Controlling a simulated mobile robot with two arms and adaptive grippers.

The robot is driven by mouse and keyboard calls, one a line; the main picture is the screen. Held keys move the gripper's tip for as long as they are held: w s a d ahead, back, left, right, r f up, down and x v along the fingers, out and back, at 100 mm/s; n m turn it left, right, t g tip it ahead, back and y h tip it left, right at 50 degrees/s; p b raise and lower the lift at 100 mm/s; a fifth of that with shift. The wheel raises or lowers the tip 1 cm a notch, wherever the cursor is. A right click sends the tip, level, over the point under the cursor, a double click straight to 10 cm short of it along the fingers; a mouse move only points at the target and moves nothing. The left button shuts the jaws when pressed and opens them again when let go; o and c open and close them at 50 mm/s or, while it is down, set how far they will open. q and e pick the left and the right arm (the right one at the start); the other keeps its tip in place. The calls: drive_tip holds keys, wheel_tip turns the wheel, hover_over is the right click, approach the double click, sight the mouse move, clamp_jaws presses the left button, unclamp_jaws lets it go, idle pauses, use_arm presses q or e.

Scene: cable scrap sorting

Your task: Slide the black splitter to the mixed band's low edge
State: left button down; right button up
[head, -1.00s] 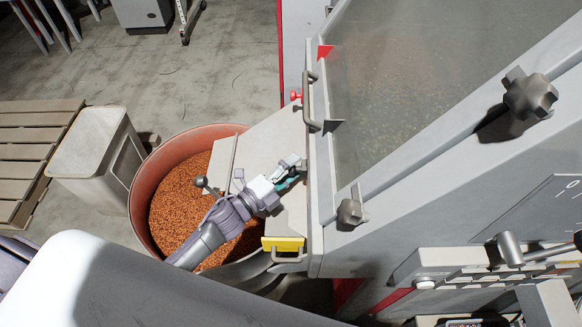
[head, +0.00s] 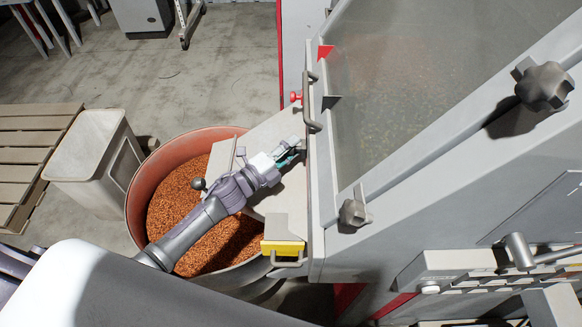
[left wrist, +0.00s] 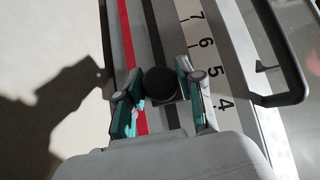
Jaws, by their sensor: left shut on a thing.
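My left gripper (head: 293,150) is at the sloping chute beside the machine's edge. In the left wrist view its teal-lined fingers (left wrist: 158,92) are shut on a round black knob (left wrist: 160,85), which I take to be the black splitter's. The knob sits over a slotted rail with a red stripe (left wrist: 126,35) and a scale (left wrist: 200,45) with the numbers 7 to 4; it is near 5 and 6. A black pointer (head: 331,101) shows at the window's left edge, below a red pointer (head: 325,51). The mixed band behind the dull window (head: 400,95) has no clear edge. My right gripper is not in view.
A grey bar handle (head: 311,105) and a red knob (head: 295,96) stand close above the gripper. A yellow-fronted block with a handle (head: 283,247) is below it. A drum (head: 133,190) of copper-coloured granules lies under my arm. A pale bin (head: 85,150) stands left.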

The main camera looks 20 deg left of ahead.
use_arm(q)
drive_tip(key=shift+w+a+f, duration=0.15)
drive_tip(key=shift+w+a, duration=0.05)
drive_tip(key=shift+w, duration=0.35)
drive_tip(key=shift+r, duration=0.25)
drive_tip(key=c, duration=0.9)
unclamp_jaws()
drive_tip(key=shift+o, duration=0.6)
drive_tip(key=shift+w+f, duration=0.1)
drive_tip(key=shift+w, duration=0.05)
drive_tip(key=v, duration=1.2)
